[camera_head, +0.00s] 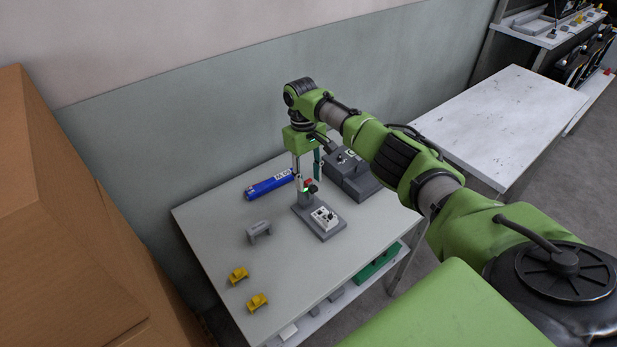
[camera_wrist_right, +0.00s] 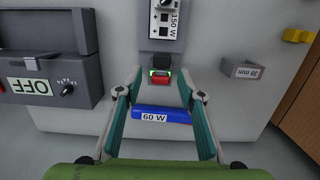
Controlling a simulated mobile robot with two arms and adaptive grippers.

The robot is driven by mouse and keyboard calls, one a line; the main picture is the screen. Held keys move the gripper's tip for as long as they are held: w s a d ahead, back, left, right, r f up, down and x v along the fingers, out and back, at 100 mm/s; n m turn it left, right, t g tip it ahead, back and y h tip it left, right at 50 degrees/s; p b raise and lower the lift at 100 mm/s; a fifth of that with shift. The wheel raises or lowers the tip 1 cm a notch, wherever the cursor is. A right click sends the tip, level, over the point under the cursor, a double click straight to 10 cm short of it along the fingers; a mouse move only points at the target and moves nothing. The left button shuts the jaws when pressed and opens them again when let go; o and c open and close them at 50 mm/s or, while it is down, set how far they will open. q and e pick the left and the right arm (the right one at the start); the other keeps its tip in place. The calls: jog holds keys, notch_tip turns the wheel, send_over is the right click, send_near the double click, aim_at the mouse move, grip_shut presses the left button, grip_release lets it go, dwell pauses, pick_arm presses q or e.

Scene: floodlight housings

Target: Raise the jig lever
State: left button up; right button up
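The jig (camera_head: 331,230) is a grey base on the table with a small white panel on it and a post at its back end. At the post are a red piece (camera_head: 308,182), a black knob (camera_head: 313,189) and a green light. They also show in the right wrist view, with the red piece (camera_wrist_right: 161,81) between my fingertips; which part is the lever I cannot tell for sure. My right gripper (camera_head: 307,176) points down over the post; its fingers (camera_wrist_right: 160,75) are spread and no grip shows. The panel reads 150 W. My left gripper is not in view.
A blue piece marked 60 W (camera_head: 268,186) lies behind the jig. A dark grey box (camera_head: 352,172) with an OFF label stands right of it. A grey bracket (camera_head: 259,231) and two yellow pieces (camera_head: 238,275) lie at the left. A cardboard box (camera_head: 60,220) stands left of the table.

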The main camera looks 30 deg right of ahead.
jog(key=shift+r, duration=0.2)
notch_tip(320, 180, up, 12)
jog(key=w, duration=0.1)
jog(key=shift+w+f, duration=0.2)
jog(key=shift+f, duration=0.05)
dwell(0.6)
